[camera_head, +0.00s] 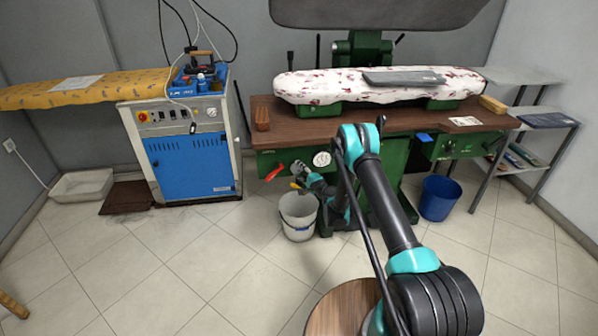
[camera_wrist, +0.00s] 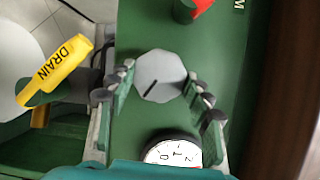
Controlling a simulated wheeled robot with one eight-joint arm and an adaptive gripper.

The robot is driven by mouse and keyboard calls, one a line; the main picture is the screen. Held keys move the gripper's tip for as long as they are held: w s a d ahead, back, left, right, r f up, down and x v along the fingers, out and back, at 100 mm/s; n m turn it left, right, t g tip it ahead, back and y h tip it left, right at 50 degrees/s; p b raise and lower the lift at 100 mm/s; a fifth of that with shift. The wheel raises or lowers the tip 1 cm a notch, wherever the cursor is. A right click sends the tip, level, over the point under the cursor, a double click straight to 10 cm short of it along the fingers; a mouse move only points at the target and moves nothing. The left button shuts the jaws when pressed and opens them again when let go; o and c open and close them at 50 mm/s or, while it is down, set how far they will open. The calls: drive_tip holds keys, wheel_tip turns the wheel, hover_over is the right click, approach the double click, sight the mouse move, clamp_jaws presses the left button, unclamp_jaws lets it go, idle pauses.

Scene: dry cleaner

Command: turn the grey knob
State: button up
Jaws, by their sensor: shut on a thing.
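The grey knob (camera_wrist: 159,76) is a pale, many-sided dial with a dark pointer line, on the green front of the pressing machine. In the wrist view it sits between the two fingers of my gripper (camera_wrist: 162,80), which is shut on it, one finger on each side. The pointer line slants from the knob's middle down to the left. In the head view my gripper (camera_head: 301,178) is at the machine's front, left of my forearm. The knob is too small and too covered there to make out clearly.
A round gauge (camera_wrist: 173,150) is below the knob in the wrist view. A yellow DRAIN handle (camera_wrist: 55,70) is to the left and a red handle (camera_wrist: 201,7) above. A white bucket (camera_head: 299,226) stands below my gripper. A blue bucket (camera_head: 440,199) stands right.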

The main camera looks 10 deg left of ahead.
drive_tip(key=shift+f+m+y, duration=0.1)
drive_tip(key=shift+m+y, duration=0.2)
drive_tip(key=shift+m, duration=0.2)
drive_tip(key=o, duration=1.1)
